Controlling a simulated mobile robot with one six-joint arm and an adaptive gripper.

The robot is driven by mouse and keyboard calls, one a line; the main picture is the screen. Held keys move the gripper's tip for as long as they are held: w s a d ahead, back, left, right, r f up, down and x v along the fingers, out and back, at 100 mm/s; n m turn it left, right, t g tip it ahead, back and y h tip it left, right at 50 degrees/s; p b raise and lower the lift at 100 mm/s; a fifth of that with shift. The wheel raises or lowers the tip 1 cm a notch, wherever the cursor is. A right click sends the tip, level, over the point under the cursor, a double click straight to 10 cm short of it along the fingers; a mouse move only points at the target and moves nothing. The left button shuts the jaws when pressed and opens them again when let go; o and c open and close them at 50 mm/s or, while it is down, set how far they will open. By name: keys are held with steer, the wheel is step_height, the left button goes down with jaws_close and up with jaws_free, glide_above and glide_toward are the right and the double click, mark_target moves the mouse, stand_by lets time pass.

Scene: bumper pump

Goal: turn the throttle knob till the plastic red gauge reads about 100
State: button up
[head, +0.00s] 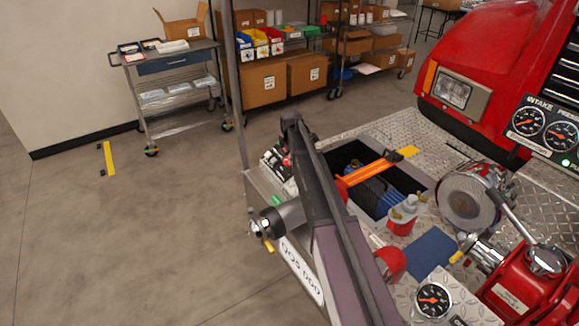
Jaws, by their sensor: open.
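A round black-faced gauge (434,300) with a metal rim and a red needle sits low on the tread plate at the right; its reading is too small to tell. Two similar gauges, a left one (528,121) and a right one (560,136), sit on a dark panel at the right edge, also with red needles. I cannot tell which one is the plastic red gauge. No throttle knob can be made out for sure. A rounded red part (391,262) shows beside my arm, partly hidden by it. My arm crosses the middle of the view; my gripper is not visible.
The red truck (480,60) fills the right side. An open bin (355,155) holds an orange-handled tool (370,170). A red valve body (525,290) with a metal lever stands at lower right.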

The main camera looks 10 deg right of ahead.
steer(key=shift+w+f+b, duration=0.2)
steer(key=shift+f+b, duration=0.55)
steer(key=shift+f, duration=0.15)
steer(key=shift+w+f+b, duration=0.15)
steer(key=shift+f+b, duration=0.55)
steer(key=shift+f, duration=0.15)
steer(key=c, duration=1.2)
